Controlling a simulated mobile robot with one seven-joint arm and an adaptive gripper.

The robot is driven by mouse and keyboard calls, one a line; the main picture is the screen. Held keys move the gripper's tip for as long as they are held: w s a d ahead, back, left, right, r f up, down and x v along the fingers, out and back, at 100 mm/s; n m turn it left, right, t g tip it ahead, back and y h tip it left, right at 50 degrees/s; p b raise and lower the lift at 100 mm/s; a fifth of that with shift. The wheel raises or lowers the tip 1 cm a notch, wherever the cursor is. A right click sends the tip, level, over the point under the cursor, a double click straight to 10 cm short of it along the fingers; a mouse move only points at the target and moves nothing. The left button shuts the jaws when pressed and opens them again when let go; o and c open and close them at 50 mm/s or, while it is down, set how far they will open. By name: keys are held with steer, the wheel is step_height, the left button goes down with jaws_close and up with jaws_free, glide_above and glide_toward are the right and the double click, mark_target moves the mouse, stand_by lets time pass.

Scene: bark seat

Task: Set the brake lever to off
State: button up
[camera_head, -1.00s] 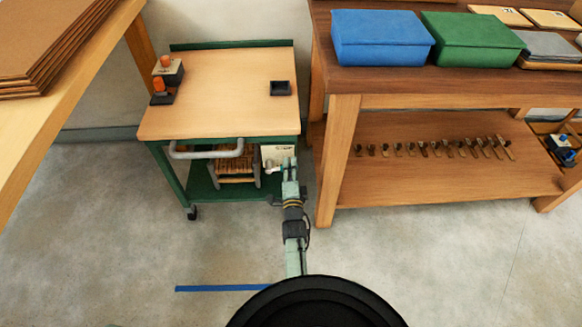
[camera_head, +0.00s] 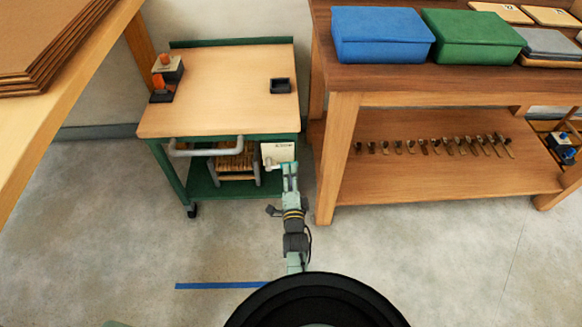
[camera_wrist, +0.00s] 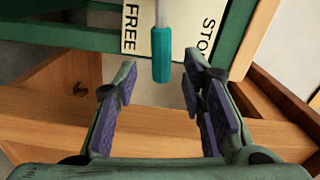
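The brake lever (camera_wrist: 162,45) shows in the wrist view as a grey rod ending in a teal six-sided grip. It stands over a cream label plate (camera_wrist: 143,35), between the word FREE at left and the partly cut-off word STOP at right. My gripper (camera_wrist: 162,82) is open, with its purple-padded fingers apart and nothing between the pads. The grip's end is just ahead of the gap, roughly centred. In the head view, my gripper (camera_head: 289,168) is just below the cream plate (camera_head: 278,152) at the trolley's front right; the lever is too small there to tell its setting.
The green trolley has a wooden top (camera_head: 220,95) and a grey push handle (camera_head: 205,149). A stool (camera_head: 235,163) stands beneath it. A wooden workbench (camera_head: 342,150) stands close to the right of my gripper. The floor in front is clear, with a blue tape strip (camera_head: 220,287).

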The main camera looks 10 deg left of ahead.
steer(key=v, duration=0.2)
steer(key=shift+s+d, duration=0.1)
steer(key=shift+s, duration=0.3)
